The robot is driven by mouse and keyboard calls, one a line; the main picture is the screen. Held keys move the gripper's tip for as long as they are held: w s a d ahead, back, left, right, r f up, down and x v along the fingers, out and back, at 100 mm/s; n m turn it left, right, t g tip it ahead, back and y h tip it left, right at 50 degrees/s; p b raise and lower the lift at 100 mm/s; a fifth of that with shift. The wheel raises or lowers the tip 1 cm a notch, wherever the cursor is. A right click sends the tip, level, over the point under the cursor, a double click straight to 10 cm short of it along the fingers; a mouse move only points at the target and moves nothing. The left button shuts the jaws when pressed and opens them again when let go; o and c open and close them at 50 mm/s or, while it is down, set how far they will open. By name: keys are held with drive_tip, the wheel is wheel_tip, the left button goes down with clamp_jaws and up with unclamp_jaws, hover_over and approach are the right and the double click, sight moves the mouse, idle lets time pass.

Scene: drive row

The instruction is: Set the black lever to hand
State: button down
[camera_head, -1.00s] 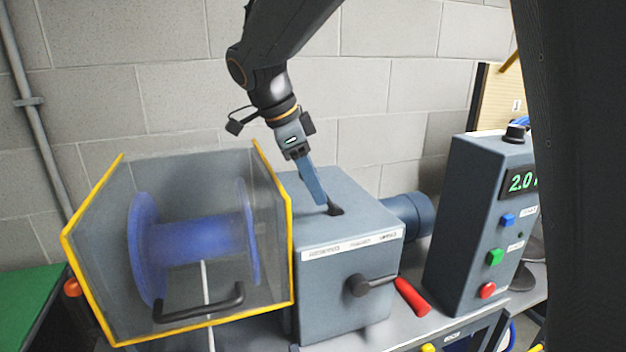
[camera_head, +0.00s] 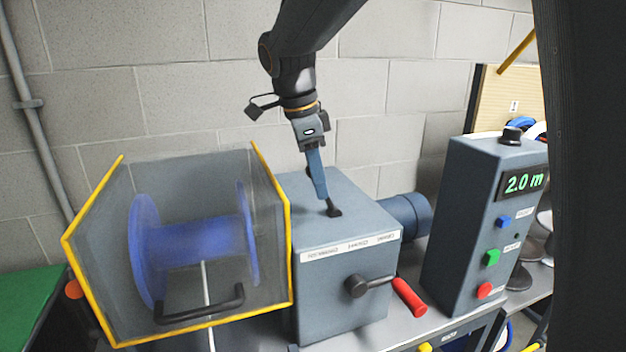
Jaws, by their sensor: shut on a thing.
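The black lever (camera_head: 334,210) stands on top of the blue-grey gearbox (camera_head: 345,310); only its dark base shows, and the upper part is hidden by my fingers. My gripper (camera_head: 322,196) comes down from above and is shut on the lever. A white label strip (camera_head: 349,247) with three words runs along the gearbox's top front edge. The words are too small to read surely, so I cannot tell which one the lever stands at.
Left is a clear guard (camera_head: 190,180) with yellow edges around a blue spool (camera_head: 195,245). A crank with a black hub (camera_head: 357,286) and red handle (camera_head: 409,297) sticks out in front. A control box (camera_head: 465,235) reading "2.0 m" stands right, beyond a blue motor (camera_head: 405,217).

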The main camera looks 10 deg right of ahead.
drive_tip(key=shift+w+d+r+g+y+p, duration=0.15)
drive_tip(key=shift+d+r+y+p, duration=0.15)
drive_tip(key=shift+d+y, duration=0.25)
drive_tip(key=shift+w+d+r+g+y+p, duration=0.1)
drive_tip(key=shift+d+r+g+y+p, duration=0.05)
drive_tip(key=shift+d+y+p, duration=0.35)
drive_tip(key=shift+w+d+y+p, duration=0.15)
drive_tip(key=shift+d+y+p, duration=0.6)
drive_tip(key=shift+y, duration=0.4)
drive_tip(key=shift+d, duration=0.1)
drive_tip(key=c, duration=1.4)
unclamp_jaws()
drive_tip(key=shift+o, duration=0.2)
wheel_tip(320, 180, up, 8)
drive_tip(key=d+b, duration=0.1)
drive_tip(key=b, duration=0.1)
drive_tip(key=shift+f, duration=0.15)
